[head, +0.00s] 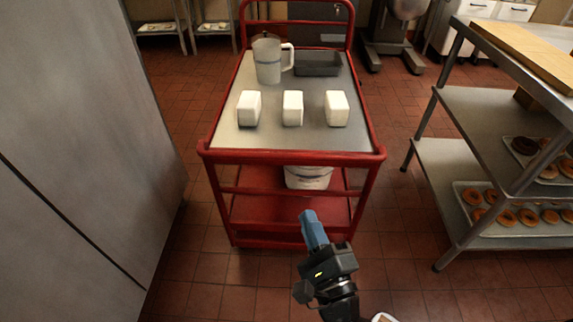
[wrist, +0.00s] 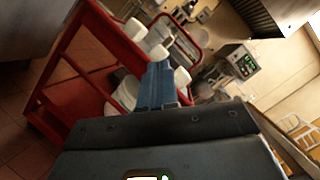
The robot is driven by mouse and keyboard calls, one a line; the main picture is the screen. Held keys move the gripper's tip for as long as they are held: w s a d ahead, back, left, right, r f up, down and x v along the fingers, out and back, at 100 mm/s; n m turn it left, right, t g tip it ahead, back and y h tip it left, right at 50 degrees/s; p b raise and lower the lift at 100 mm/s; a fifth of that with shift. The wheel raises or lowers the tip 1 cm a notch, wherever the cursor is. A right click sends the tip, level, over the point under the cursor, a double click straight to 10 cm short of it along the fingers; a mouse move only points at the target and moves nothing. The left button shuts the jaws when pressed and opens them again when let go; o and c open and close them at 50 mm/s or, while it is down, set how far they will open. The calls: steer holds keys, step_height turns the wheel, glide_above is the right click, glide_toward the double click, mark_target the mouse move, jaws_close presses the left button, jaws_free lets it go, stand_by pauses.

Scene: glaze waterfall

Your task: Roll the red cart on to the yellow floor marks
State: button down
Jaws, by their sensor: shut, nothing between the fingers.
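The red cart (head: 292,157) stands upright straight ahead in the head view, its near bar facing me. Its grey top carries a clear jug, a dark tray and three white blocks. The cart also shows tilted in the wrist view (wrist: 113,38). My gripper (head: 310,216) is shut and empty, with its blue fingers together. In the picture it is in front of the cart's lower shelf, below the near bar. I cannot tell whether it touches the cart. In the wrist view the blue fingers (wrist: 157,72) overlap the cart's near end. No yellow floor marks are visible.
A tall grey cabinet (head: 85,110) stands close on the left. A steel shelf rack (head: 470,150) with trays of doughnuts (head: 505,218) stands on the right. Red tile floor (head: 405,215) is open between cart and rack. A white bucket (head: 308,178) sits on the cart's lower shelf.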

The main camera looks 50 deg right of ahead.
mark_target(286, 164)
steer(key=w+d+f+m+g+h+b, duration=0.2)
steer(key=w+d+f+m+g+h, duration=0.3)
steer(key=w+f+m, duration=0.75)
steer(key=w+d+r+m, duration=0.1)
steer(key=w+d, duration=0.1)
steer(key=d, duration=0.1)
steer(key=w+d+r+m, duration=0.1)
steer(key=w+d, duration=0.1)
steer(key=d, duration=0.2)
steer(key=w+d+r+m+y+p, duration=0.1)
steer(key=w+d+r, duration=0.1)
steer(key=d, duration=0.1)
steer(key=shift+w+d+g, duration=0.25)
steer(key=shift+w+g, duration=0.1)
steer(key=shift+g, duration=0.05)
